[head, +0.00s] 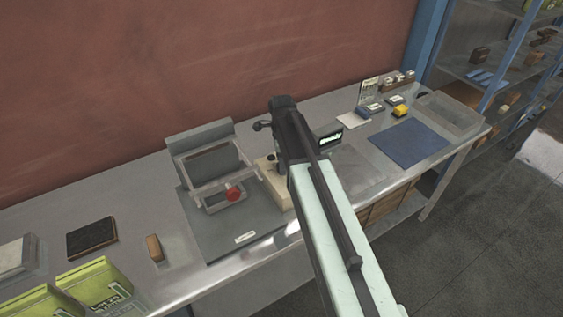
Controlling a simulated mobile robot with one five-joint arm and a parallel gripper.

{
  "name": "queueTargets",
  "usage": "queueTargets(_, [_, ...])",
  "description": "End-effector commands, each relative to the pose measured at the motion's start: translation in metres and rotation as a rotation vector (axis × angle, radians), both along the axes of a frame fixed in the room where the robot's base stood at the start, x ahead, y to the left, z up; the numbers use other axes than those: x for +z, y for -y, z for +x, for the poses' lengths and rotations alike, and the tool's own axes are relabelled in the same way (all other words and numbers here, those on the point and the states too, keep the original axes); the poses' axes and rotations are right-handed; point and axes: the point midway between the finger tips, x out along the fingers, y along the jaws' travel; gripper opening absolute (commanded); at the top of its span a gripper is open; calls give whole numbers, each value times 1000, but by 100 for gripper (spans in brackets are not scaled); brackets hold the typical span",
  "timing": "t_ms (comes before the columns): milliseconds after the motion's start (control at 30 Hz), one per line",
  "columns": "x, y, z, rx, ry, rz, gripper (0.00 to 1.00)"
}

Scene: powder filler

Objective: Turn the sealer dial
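A grey machine with a raised back flap and a clear frame stands on the steel bench, with a round red knob (233,194) at its front. To its right is a cream-coloured block (271,180) with small dark parts on top, partly hidden by my arm. I cannot tell for sure which of these carries the sealer dial. My arm reaches up from the bottom right, and its dark end is over the bench beside the cream block. My gripper (263,125) shows only as a small dark shape there; its fingers cannot be made out.
A small lit display (330,139) stands just right of my arm. A blue mat (409,142) and a clear tray (450,115) lie further right. Green packs (95,284), a dark pad (91,238) and a tan block (154,247) are at the left. A red-brown wall is behind.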

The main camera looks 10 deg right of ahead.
Motion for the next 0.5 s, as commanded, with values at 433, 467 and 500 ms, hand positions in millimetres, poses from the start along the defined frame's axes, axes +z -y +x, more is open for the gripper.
queueTargets(433, [66, 0, 0, 0, 0, 0, 55])
queueTargets(467, [70, 0, 0, 0, 0, 0, 55])
queueTargets(500, [75, 0, 0, 0, 0, 0, 55])
